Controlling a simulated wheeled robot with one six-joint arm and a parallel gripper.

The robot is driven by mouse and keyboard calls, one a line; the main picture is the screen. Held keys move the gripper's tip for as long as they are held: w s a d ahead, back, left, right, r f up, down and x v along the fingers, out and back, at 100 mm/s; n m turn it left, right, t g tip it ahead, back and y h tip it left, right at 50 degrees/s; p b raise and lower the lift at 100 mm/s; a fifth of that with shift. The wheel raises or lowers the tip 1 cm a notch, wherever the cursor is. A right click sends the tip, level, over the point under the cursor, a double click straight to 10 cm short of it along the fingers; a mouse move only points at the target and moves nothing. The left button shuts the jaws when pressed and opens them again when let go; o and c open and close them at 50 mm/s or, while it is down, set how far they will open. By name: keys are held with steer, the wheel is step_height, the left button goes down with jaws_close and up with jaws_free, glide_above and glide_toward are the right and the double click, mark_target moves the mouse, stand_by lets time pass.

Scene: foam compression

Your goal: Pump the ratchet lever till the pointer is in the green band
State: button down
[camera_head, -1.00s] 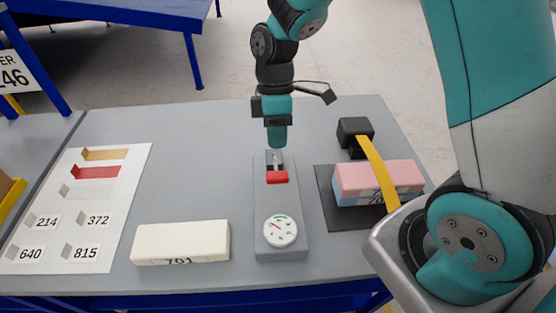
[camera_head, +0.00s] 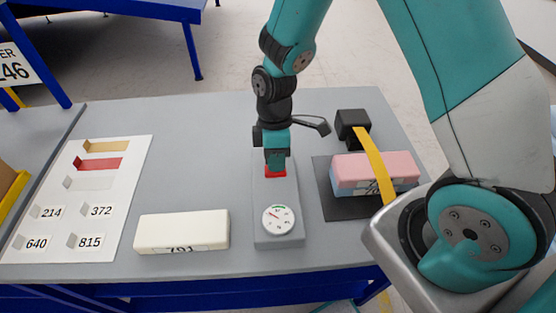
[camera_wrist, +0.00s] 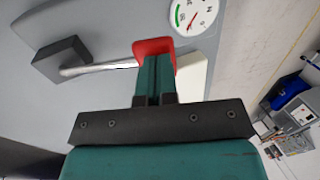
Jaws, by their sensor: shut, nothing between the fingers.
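The ratchet unit is a grey box (camera_head: 279,240) on the table, with a red-ended lever (camera_head: 275,174) and a round white dial (camera_head: 279,219). The dial has a green band along its top; its red pointer lies to the left, outside the band. My gripper (camera_head: 275,167) is shut and empty, with its tips at the lever's red end, hiding part of it. In the wrist view the tips (camera_wrist: 156,62) are right against the red end (camera_wrist: 153,46), apparently touching. The metal lever rod (camera_wrist: 95,68) runs to a dark pivot block (camera_wrist: 62,60).
Right of the unit, a pink and blue foam block (camera_head: 375,170) sits under a yellow strap (camera_head: 374,165) beside a black block (camera_head: 353,124). A cream block (camera_head: 181,232) lies left. A white board (camera_head: 120,200) with labelled slots lies farther left.

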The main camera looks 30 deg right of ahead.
mark_target(276, 177)
steer(key=shift+t, duration=0.3)
steer(key=b+x, duration=0.1)
steer(key=x, duration=0.1)
steer(key=s+b+x, duration=0.1)
steer(key=b+x, duration=0.1)
steer(key=x, duration=0.1)
steer(key=shift+a+b, duration=0.25)
steer(key=shift+b, duration=0.05)
steer(key=shift+s+f, duration=0.35)
steer(key=shift+s, duration=0.15)
steer(key=s+a+p+v, duration=0.1)
steer(key=s+v, duration=0.2)
steer(key=v, duration=1.1)
steer(key=shift+a+r, duration=0.45)
steer(key=shift+r, duration=0.1)
steer(key=shift+s, duration=0.1)
steer(key=s+a+r+m+t+y+b, duration=0.1)
steer(key=s+r+m+b, duration=0.1)
steer(key=s, duration=0.4)
steer(key=s+a+r+m+t+y+b, duration=0.1)
steer(key=s+a+r+m+y+b, duration=0.1)
steer(key=s+r+m, duration=0.2)
steer(key=shift+s, duration=0.9)
